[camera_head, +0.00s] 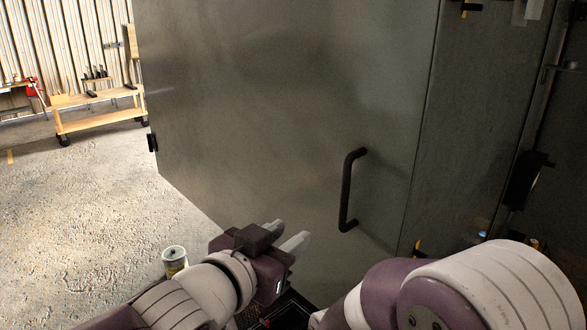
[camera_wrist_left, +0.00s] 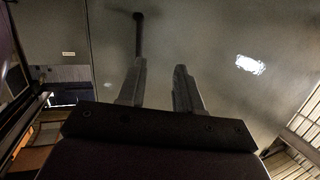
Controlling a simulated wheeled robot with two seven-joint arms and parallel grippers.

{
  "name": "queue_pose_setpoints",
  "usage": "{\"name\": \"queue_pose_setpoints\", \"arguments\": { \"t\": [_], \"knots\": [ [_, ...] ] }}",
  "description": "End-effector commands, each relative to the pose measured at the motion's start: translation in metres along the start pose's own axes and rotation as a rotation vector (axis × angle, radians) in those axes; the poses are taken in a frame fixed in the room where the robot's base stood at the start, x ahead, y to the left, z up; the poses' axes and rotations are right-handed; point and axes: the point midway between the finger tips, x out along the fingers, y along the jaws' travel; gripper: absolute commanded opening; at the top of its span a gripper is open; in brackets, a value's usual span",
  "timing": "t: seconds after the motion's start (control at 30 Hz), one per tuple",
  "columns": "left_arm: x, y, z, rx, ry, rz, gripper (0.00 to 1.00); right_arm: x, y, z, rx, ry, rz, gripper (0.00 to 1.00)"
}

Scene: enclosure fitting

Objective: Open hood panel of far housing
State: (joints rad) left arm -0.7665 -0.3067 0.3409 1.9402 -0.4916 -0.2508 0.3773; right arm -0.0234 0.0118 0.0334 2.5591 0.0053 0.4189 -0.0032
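The hood panel (camera_head: 270,90) is a large flat grey metal panel filling the middle of the head view, and it looks closed. A black bar handle (camera_head: 350,190) stands upright near its right edge. My left gripper (camera_head: 286,234) is open and empty, below and left of the handle and apart from it. In the left wrist view the handle (camera_wrist_left: 138,35) shows ahead of the two spread fingers (camera_wrist_left: 160,68), nearly in line with the left finger. My right arm comes in at the lower right of the head view, but its gripper is not visible.
A small can (camera_head: 174,260) stands left of my left gripper. A wooden cart (camera_head: 98,118) is far back at the left. The concrete floor (camera_head: 90,210) on the left is mostly clear. A frame with dark fittings (camera_head: 525,180) lies right of the panel.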

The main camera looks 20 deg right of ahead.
Motion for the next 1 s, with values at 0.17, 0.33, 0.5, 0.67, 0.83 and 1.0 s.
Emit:
{"name": "queue_pose_setpoints", "arguments": {
  "t": [0.17, 0.33, 0.5, 0.67, 0.83, 1.0],
  "knots": [
    [0.002, 0.015, -0.052, -0.06, 0.19, 0.095, 0.34, -0.002, 0.0, 0.0, 0.0, 0.0, 0.0, 0.43],
    [0.034, 0.017, -0.06, -0.071, 0.184, 0.093, 0.34, -0.014, 0.0, -0.001, 0.0, 0.0, 0.0, 0.43],
    [0.079, 0.02, -0.069, -0.071, 0.183, 0.091, 0.34, -0.031, 0.0, -0.003, 0.0, 0.0, 0.0, 0.43],
    [0.106, 0.023, -0.073, -0.069, 0.184, 0.09, 0.34, -0.042, 0.0, -0.005, 0.0, 0.0, 0.0, 0.43],
    [0.12, 0.024, -0.073, -0.07, 0.185, 0.089, 0.34, -0.045, 0.0, -0.005, 0.0, 0.0, 0.0, 0.43],
    [0.123, 0.024, -0.072, -0.07, 0.185, 0.088, 0.34, -0.045, 0.0, -0.005, 0.0, 0.0, 0.0, 0.43]
  ]
}}
